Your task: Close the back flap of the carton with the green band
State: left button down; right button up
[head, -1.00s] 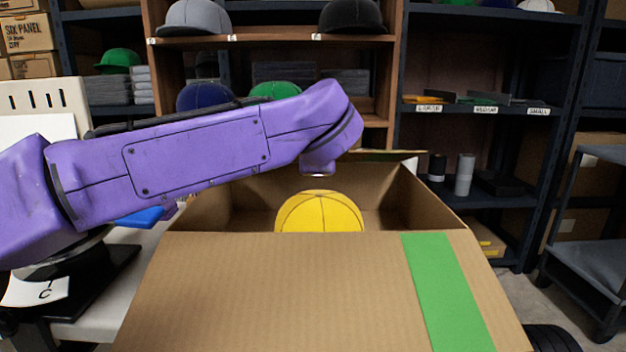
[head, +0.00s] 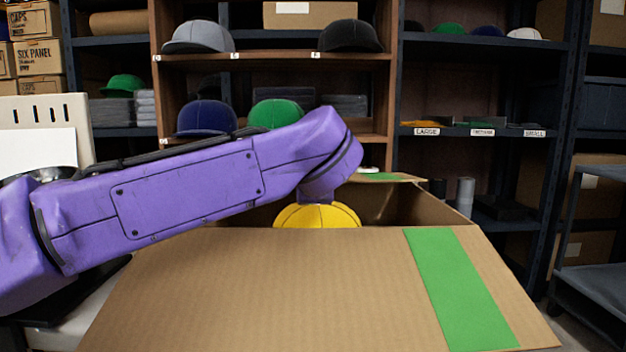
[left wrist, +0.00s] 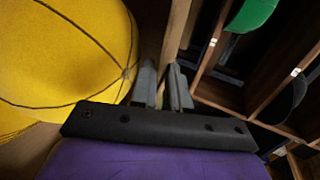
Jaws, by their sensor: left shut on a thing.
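The open brown carton stands before me in the head view. Its near flap (head: 250,290) slopes toward me and carries a green band (head: 460,290). The back flap (head: 402,179) shows beyond the far rim, with a bit of green on it. My left arm reaches over the carton from the left. In the left wrist view, my left gripper (left wrist: 164,88) is shut on a thin cardboard edge (left wrist: 177,32), which fits the back flap. In the head view the fingertips are hidden behind the wrist. My right gripper is in neither view.
A yellow cap (head: 318,216) sits inside the carton; in the left wrist view it is close beside my fingers (left wrist: 65,50). A wooden shelf (head: 275,58) with caps stands behind the carton. A dark cart (head: 592,290) stands at the right.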

pick_arm(q)
jog(key=shift+f, duration=0.3)
jog(key=c, duration=1.3)
grip_release()
jog(key=shift+w+d, duration=0.1)
jog(key=shift+w, duration=0.05)
jog(key=shift+r, duration=0.1)
jog(key=shift+s+r, duration=0.15)
jog(key=shift+s, duration=0.1)
jog(key=p+v, duration=0.1)
jog(key=v, duration=0.9)
jog(key=shift+p, duration=0.4)
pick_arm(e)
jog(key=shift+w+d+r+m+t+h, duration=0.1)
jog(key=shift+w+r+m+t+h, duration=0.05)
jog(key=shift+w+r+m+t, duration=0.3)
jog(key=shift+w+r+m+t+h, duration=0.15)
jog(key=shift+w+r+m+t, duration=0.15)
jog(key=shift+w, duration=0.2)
